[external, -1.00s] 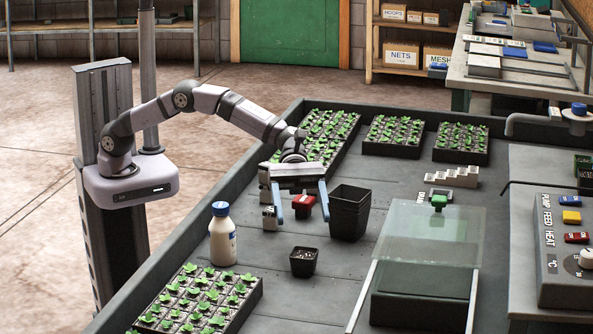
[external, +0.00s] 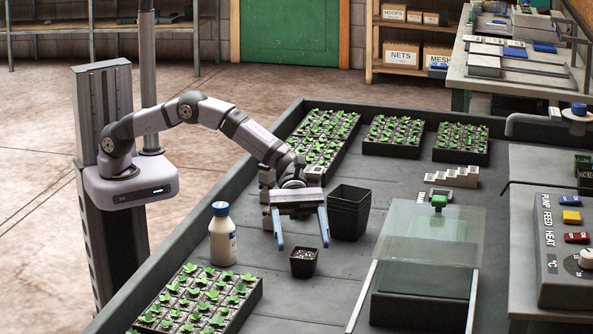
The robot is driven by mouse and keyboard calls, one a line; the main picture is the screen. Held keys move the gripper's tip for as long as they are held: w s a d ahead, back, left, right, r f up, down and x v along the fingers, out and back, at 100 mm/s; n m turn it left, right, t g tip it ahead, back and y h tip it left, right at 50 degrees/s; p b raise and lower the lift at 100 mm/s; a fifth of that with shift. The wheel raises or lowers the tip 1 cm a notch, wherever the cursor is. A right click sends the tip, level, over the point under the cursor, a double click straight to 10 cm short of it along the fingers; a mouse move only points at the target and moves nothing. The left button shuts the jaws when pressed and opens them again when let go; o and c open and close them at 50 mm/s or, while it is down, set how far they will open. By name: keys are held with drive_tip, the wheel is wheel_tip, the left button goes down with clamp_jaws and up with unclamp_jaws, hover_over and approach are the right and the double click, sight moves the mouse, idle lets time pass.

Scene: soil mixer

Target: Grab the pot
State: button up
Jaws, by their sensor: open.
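A small black pot (external: 303,269) with dark, speckled contents stands upright on the grey bench. A taller stack of black pots (external: 349,219) stands behind it to the right. My gripper (external: 302,241) is open and points downward. Its two blue fingers are spread wide, with their tips just above and behind the small pot in the picture. Nothing is between the fingers. The exact height of the fingertips above the pot is hard to tell.
A white bottle with a blue cap (external: 222,240) stands left of the small pot. A seedling tray (external: 198,303) lies at the front left. A clear-lidded box (external: 432,241) is on the right. Open bench lies in front of the pot.

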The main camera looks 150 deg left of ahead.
sight(303, 254)
drive_tip(key=shift+w+d+f, duration=0.2)
drive_tip(key=shift+w+f, duration=0.25)
drive_tip(key=shift+f, duration=0.15)
drive_tip(key=shift+w+d+f, duration=0.15)
drive_tip(key=shift+w+f, duration=0.25)
drive_tip(key=shift+f, duration=0.2)
drive_tip(key=shift+w+d+f, duration=0.15)
drive_tip(key=shift+w+d, duration=0.05)
drive_tip(key=shift+w, duration=0.3)
drive_tip(key=c, duration=0.8)
drive_tip(key=shift+c, duration=0.2)
wheel_tip(303, 254, up, 18)
drive_tip(key=shift+p, duration=1.25)
